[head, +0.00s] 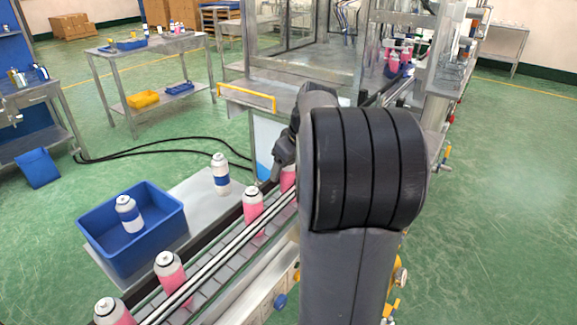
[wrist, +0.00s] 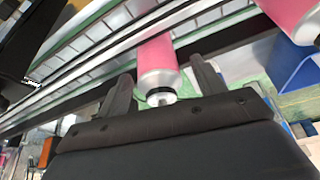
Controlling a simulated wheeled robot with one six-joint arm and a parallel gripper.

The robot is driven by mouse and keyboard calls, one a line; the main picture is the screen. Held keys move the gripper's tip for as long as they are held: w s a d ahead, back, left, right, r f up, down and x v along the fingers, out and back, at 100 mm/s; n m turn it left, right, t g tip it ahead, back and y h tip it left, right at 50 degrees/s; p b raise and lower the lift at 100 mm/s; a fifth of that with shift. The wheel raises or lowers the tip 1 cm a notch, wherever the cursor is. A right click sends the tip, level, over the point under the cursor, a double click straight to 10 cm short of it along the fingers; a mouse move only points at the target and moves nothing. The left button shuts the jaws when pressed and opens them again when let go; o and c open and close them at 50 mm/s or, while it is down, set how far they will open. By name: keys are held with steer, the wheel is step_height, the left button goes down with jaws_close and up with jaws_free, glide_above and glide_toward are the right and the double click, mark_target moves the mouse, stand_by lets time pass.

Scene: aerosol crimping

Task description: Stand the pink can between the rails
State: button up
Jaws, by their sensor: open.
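A pink can (wrist: 159,62) with a silver shoulder and dark-ringed top is between the two fingers of my gripper (wrist: 162,74) in the wrist view. The fingers are open, one on each side, with a gap visible. In the head view, a pink can (head: 288,177) shows beside my gripper, partly hidden by my arm. The rails (head: 222,255) run diagonally along the conveyor; they also cross the wrist view (wrist: 75,72). I cannot tell whether this can's base is between them. Other pink cans (head: 254,208) (head: 171,274) (head: 112,312) stand along the rails.
A blue bin (head: 178,238) holds a white-and-blue can (head: 128,214). Another white-and-blue can (head: 220,176) stands upright on the metal table (head: 200,196) beside the conveyor. A machine frame (head: 300,65) stands behind. Another pink can (wrist: 292,18) is at the wrist view's upper right.

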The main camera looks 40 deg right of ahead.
steer(key=shift+r, duration=0.15)
steer(key=v, duration=1)
steer(key=shift+r, duration=0.25)
steer(key=shift+s, duration=0.1)
steer(key=x, duration=1)
steer(key=shift+f, duration=0.4)
steer(key=shift+r, duration=0.3)
